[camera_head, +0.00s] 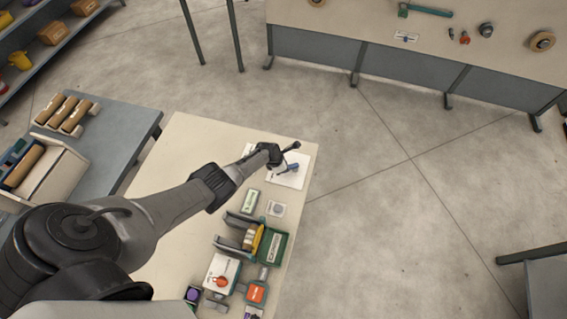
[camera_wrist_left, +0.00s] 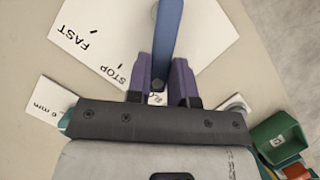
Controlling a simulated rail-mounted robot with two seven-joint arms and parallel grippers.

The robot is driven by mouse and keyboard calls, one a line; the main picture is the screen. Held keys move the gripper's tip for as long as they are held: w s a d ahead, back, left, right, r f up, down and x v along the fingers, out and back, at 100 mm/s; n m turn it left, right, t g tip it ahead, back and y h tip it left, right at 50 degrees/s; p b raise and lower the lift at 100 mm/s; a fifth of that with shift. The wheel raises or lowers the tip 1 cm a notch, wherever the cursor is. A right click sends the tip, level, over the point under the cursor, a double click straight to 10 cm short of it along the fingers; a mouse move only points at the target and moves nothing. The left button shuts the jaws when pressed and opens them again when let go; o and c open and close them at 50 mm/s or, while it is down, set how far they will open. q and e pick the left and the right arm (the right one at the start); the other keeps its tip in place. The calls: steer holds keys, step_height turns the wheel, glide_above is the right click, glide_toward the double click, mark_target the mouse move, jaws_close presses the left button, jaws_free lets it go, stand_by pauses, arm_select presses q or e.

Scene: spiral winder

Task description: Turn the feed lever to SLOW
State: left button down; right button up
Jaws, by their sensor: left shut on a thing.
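The feed lever (camera_wrist_left: 168,38) is a blue bar over a white dial plate (camera_wrist_left: 205,28). The plate reads FAST at the left and STOP nearer my gripper. I cannot read SLOW. My left gripper (camera_wrist_left: 161,75) is shut on the lever, with one purple finger on each side of it. The lever lies to the right of the STOP mark in the wrist view. In the head view the lever (camera_head: 291,168) and plate (camera_head: 290,183) are at the table's far right corner, partly behind my left gripper (camera_head: 283,157). My right gripper is not in view.
The beige table (camera_head: 185,135) also bears a green-framed device (camera_head: 273,245), a white box with a red knob (camera_head: 221,275) and small cards. A "6 mm" card (camera_wrist_left: 48,115) is near the gripper. A grey side table (camera_head: 115,125) stands left. Open floor lies right.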

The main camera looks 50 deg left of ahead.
arm_select(q)
steer(key=shift+w+d+r+n, duration=0.1)
steer(key=shift+d+r+n, duration=0.05)
steer(key=shift+n, duration=0.15)
steer(key=c, duration=1)
jaws_free()
steer(key=p+v, duration=0.8)
steer(key=v, duration=0.5)
steer(key=shift+s+r+p, duration=0.25)
steer(key=shift+s+p, duration=0.1)
